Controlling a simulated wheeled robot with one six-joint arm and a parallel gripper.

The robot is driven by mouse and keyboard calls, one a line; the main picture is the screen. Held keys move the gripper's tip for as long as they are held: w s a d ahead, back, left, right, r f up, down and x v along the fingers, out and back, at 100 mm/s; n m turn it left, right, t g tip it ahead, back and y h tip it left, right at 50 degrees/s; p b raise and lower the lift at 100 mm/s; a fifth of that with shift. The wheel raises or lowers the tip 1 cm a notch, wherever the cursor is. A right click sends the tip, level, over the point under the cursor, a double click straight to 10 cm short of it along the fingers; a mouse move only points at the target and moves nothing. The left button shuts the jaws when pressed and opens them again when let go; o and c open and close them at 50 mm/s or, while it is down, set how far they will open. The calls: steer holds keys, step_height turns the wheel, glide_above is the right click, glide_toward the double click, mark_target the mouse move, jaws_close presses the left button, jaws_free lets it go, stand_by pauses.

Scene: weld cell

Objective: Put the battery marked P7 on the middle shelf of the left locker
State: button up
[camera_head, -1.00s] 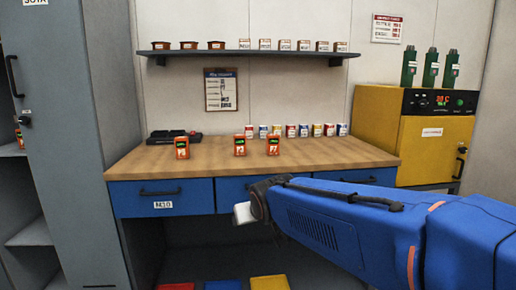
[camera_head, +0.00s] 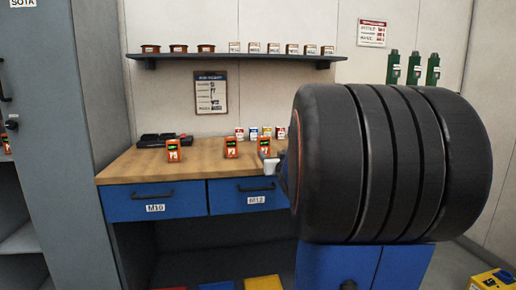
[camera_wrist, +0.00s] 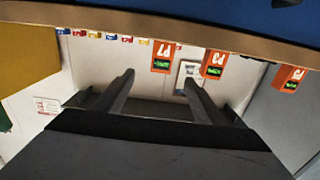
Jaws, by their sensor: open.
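Three orange batteries stand upright on the wooden bench: left (camera_head: 173,151), middle (camera_head: 231,149) and right (camera_head: 264,148). Their marks are too small or blurred to tell which is P7. In the upside-down wrist view, orange batteries show beyond the jaws at left (camera_wrist: 162,57), middle (camera_wrist: 213,65) and right (camera_wrist: 289,78). My gripper (camera_wrist: 158,82) is open, with nothing between its fingers. In the head view its pale tip (camera_head: 271,167) shows by the bench's front edge, mostly hidden by my arm. The grey locker (camera_head: 45,120) is at the left; its shelves are mostly cut off.
A dark tray (camera_head: 165,139) and several small cans (camera_head: 253,133) stand on the bench (camera_head: 130,168). A wall shelf (camera_head: 230,56) holds bowls and boxes. A yellow case (camera_head: 492,280) is at lower right. My arm hides the oven area.

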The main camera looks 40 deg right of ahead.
mark_target(265, 145)
steer(key=x, duration=1.1)
steer(key=shift+w+d, duration=0.1)
steer(key=shift+w, duration=0.3)
steer(key=shift+a+f+x, duration=0.1)
steer(key=shift+x, duration=1.2)
steer(key=shift+a+f+x, duration=0.1)
steer(key=shift+f+x, duration=0.05)
steer(key=shift+x, duration=1.1)
steer(key=shift+w, duration=0.15)
steer(key=c, duration=1.5)
steer(key=shift+r, duration=0.1)
step_height(265, 145, up, 10)
steer(key=shift+f, duration=0.1)
